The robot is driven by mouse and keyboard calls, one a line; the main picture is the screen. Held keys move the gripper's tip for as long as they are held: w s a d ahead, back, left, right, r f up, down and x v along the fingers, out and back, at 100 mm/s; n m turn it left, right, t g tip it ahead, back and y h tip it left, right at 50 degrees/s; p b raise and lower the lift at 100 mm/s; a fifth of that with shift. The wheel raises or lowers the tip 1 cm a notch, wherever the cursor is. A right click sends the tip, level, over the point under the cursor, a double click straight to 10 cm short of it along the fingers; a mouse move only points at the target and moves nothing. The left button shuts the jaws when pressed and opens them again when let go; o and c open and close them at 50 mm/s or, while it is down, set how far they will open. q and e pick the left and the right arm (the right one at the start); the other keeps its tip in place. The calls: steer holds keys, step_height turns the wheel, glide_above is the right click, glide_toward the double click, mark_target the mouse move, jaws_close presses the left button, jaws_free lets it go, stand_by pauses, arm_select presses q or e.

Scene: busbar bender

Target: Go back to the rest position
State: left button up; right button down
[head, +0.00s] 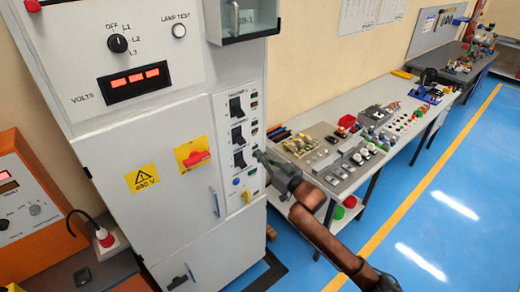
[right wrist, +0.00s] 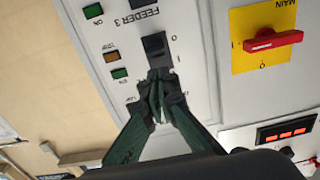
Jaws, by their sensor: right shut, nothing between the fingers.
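My right gripper (head: 258,155) is in front of the grey cabinet's right-hand switch panel (head: 222,107), its arm coming up from the lower right. In the right wrist view the fingers (right wrist: 160,88) are together, with nothing seen between them. Their tips overlap the lower part of a black switch (right wrist: 155,45) beside the label FEEDER 3; whether they touch it I cannot tell. In the head view several black switches, such as the top one (head: 236,106), sit in a column on the panel. My left gripper is not in view.
The cabinet door (head: 150,215) carries a red main switch (head: 195,157) on yellow. An orange unit (head: 40,215) stands at the left. A workbench (head: 365,180) full of parts runs along the wall at right. Blue floor (head: 450,205) is clear beyond the yellow line.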

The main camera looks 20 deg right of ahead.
steer(key=shift+s+d+f, duration=0.1)
steer(key=shift+s+d, duration=0.15)
steer(key=shift+s, duration=0.05)
steer(key=shift+d, duration=0.1)
